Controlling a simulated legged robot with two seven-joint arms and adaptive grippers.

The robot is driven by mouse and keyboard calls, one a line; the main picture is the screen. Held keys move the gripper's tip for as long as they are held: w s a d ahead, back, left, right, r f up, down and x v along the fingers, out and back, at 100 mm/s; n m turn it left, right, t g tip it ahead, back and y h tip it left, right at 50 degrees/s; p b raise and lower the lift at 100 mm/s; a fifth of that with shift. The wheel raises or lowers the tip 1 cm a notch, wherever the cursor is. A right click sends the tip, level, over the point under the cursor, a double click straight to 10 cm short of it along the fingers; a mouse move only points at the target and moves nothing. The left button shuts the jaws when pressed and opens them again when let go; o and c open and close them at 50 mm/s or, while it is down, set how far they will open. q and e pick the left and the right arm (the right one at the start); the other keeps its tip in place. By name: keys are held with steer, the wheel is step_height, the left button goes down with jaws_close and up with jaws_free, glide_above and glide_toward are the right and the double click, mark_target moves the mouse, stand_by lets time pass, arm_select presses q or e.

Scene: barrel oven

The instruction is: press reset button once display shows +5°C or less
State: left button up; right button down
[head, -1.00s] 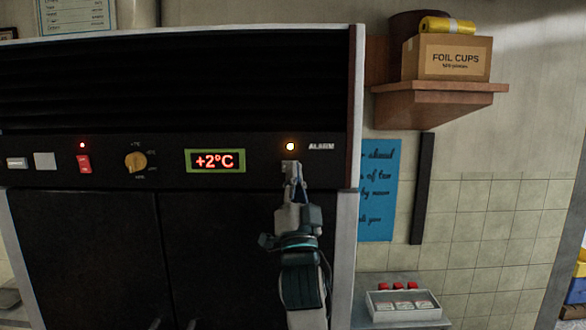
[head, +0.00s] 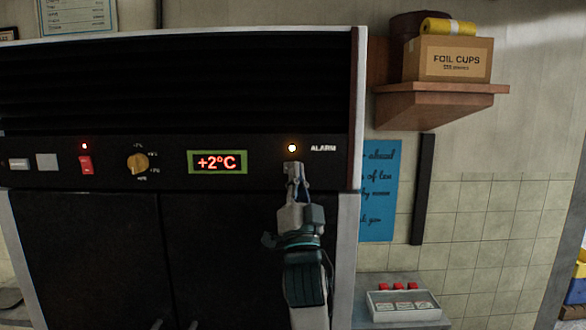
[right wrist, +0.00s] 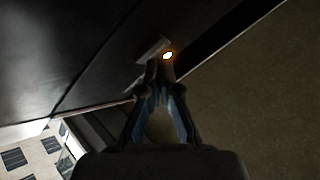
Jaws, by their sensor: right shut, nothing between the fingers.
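The display (head: 217,162) on the dark panel is lit red and reads +2°C inside a green frame. Just below the lamp is a pale button, mostly hidden behind my right gripper (head: 294,178) in the head view. The right wrist view shows this pale button (right wrist: 151,49) beside the glowing lamp (right wrist: 168,56). My right gripper is shut and empty, its tips at the button's lower edge; I cannot tell whether they touch it. My left gripper is not in view.
The panel also has a yellow dial (head: 137,163), a lit red switch (head: 86,164) and pale switches at the left. A tray (head: 405,307) with red-topped items stands below.

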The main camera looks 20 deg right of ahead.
steer(key=shift+a, duration=0.3)
steer(key=shift+w+d, duration=0.2)
steer(key=shift+w, duration=0.1)
stand_by(0.4)
stand_by(0.3)
steer(key=shift+s+a, duration=0.4)
steer(key=shift+s, duration=0.3)
steer(key=s+b, duration=0.1)
steer(key=s, duration=0.1)
steer(key=s+a, duration=0.1)
steer(key=s, duration=0.1)
steer(key=shift+s+a+b, duration=0.2)
steer(key=shift+s+b, duration=0.2)
